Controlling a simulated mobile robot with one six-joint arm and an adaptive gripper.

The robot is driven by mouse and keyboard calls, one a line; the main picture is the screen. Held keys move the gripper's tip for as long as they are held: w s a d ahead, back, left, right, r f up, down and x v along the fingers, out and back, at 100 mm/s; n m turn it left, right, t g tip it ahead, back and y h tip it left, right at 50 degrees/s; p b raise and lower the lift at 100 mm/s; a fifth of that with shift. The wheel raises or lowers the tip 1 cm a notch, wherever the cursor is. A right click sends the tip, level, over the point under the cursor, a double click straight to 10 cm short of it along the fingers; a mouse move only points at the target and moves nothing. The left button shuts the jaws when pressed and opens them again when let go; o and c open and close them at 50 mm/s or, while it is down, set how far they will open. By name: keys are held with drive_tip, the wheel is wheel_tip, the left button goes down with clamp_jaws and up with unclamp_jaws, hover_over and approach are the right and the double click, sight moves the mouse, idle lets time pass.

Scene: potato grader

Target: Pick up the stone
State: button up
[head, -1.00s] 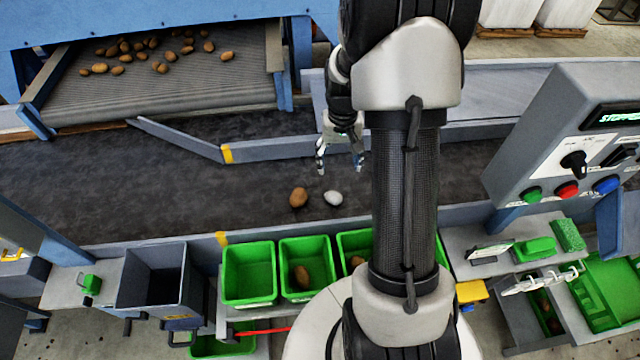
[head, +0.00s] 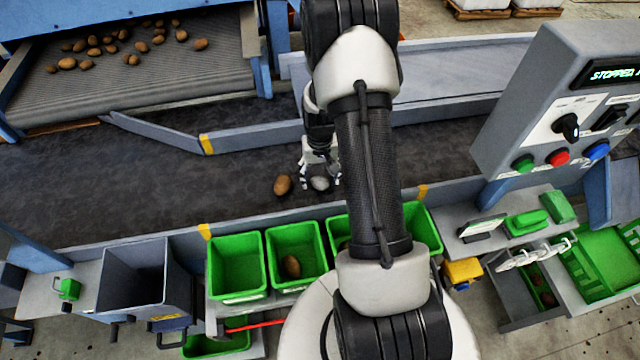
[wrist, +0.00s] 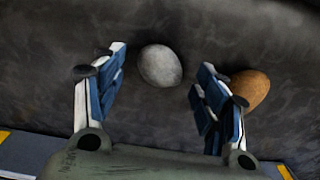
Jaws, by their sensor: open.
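The stone (head: 319,184) is a pale grey, rounded lump lying on the dark belt (head: 130,185). In the wrist view the stone (wrist: 160,65) sits a little beyond the fingertips, near the middle of the gap between them. My gripper (head: 320,182) is open and low over the belt at the stone; in the wrist view its two blue-padded fingers (wrist: 158,75) are apart with nothing between them held. A brown potato (head: 283,185) lies just left of the stone in the head view. In the wrist view the potato (wrist: 250,88) is just outside the right finger, close to it.
Green bins (head: 237,292) stand along the belt's front edge; one holds a potato (head: 291,266). A grey bin (head: 135,275) stands at the left. A control panel (head: 560,120) reads STOPPED at the right. The belt left of the potato is clear.

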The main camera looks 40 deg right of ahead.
drive_tip(key=shift+f, duration=0.75)
drive_tip(key=shift+c, duration=0.3)
drive_tip(key=c, duration=1.1)
